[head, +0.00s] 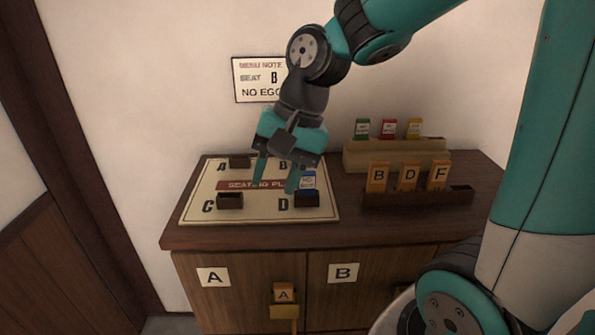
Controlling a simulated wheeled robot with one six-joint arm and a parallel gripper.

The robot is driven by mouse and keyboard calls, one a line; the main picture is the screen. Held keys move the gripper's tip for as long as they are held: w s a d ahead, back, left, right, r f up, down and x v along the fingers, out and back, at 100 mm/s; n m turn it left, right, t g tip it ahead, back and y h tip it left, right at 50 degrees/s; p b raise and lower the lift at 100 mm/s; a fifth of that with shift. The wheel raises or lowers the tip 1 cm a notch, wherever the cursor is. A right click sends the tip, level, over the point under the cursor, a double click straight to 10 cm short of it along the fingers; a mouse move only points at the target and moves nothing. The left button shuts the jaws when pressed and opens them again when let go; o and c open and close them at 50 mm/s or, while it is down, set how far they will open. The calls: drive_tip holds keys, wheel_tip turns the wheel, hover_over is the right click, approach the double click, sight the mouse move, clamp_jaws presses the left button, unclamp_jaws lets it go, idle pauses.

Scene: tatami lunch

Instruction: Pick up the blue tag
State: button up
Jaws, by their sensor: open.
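The blue tag (308,180) stands upright in the small dark holder (307,199) beside the letter D on the seating plan board (255,212). Its top is pale with small print I cannot read. My gripper (275,186) points down over the board, open, with nothing between its fingers. Its right finger is just left of the blue tag in the picture. I cannot tell whether they touch. My gripper hides part of the board's middle and its upper holders.
A pale wooden rack (395,155) holds green, red and yellow tags at the back right. A dark rack (415,198) in front holds orange tags B, D and F. An orange A tag (284,293) is at the cabinet front. A menu note (257,80) hangs on the wall.

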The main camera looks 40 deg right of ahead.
drive_tip(key=w+d+r+m+p, duration=0.3)
drive_tip(key=w+d+m, duration=0.2)
drive_tip(key=d+m, duration=0.45)
drive_tip(key=m+t+p, duration=0.2)
drive_tip(key=m, duration=0.6)
approach(309, 171)
drive_tip(key=shift+g, duration=0.3)
drive_tip(key=x, duration=0.4)
drive_tip(key=p+x, duration=0.1)
drive_tip(key=x, duration=0.1)
drive_tip(key=shift+w+a+f, duration=0.1)
drive_tip(key=shift+w+f, duration=0.25)
drive_tip(key=shift+p+x, duration=1.05)
drive_tip(key=shift+x, duration=2)
drive_tip(key=shift+c, duration=0.2)
clamp_jaws()
